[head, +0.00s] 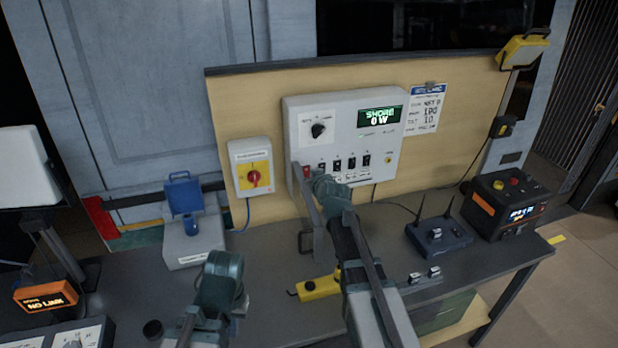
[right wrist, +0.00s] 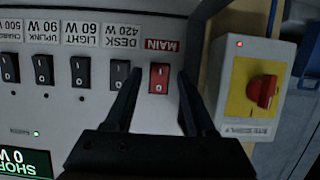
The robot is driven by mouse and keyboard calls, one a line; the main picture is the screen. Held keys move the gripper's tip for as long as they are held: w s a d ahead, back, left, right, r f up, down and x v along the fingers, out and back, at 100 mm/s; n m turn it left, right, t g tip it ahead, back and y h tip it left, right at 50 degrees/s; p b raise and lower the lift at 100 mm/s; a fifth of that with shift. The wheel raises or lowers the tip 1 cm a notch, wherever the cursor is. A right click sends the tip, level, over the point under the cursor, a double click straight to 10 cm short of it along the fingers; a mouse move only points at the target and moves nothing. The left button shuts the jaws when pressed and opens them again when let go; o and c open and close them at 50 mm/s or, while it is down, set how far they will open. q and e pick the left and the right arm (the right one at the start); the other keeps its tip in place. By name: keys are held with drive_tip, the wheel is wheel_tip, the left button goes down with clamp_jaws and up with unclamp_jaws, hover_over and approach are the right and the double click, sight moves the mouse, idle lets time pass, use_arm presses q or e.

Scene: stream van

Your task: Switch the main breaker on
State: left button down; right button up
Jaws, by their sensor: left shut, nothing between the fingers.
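The red main breaker (right wrist: 159,78), labelled MAIN, is a rocker at the end of a row of black rockers on the white power panel (head: 290,112). In the right wrist view, which is upside down, my right gripper (right wrist: 158,92) is open, its fingers on either side of the red rocker with nothing held. I cannot tell whether they touch the panel. The rocker's position is unclear. In the head view the breaker (head: 306,171) is partly crowded by my right arm. My left gripper (head: 187,328) is low at the front, shut and empty, partly cut by the frame.
A yellow isolator box with a red knob (head: 253,178) is just left of the panel; a red light shows on it. The panel display (head: 380,115) reads SHORE 0 W. A router (head: 438,235), a black-orange power unit (head: 510,205) and a yellow tool (head: 318,287) occupy the bench.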

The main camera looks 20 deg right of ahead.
clamp_jaws()
drive_tip(key=shift+f+b, duration=0.25)
drive_tip(key=shift+b, duration=0.15)
drive_tip(key=t+b, duration=0.1)
drive_tip(key=b, duration=0.2)
drive_tip(key=shift+f+t+b, duration=0.4)
use_arm(q)
drive_tip(key=shift+f+b, duration=0.85)
drive_tip(key=shift+f, duration=2.3)
use_arm(e)
drive_tip(key=shift+r+t, duration=0.25)
drive_tip(key=shift+t, duration=0.35)
drive_tip(key=shift+o, duration=0.6)
unclamp_jaws()
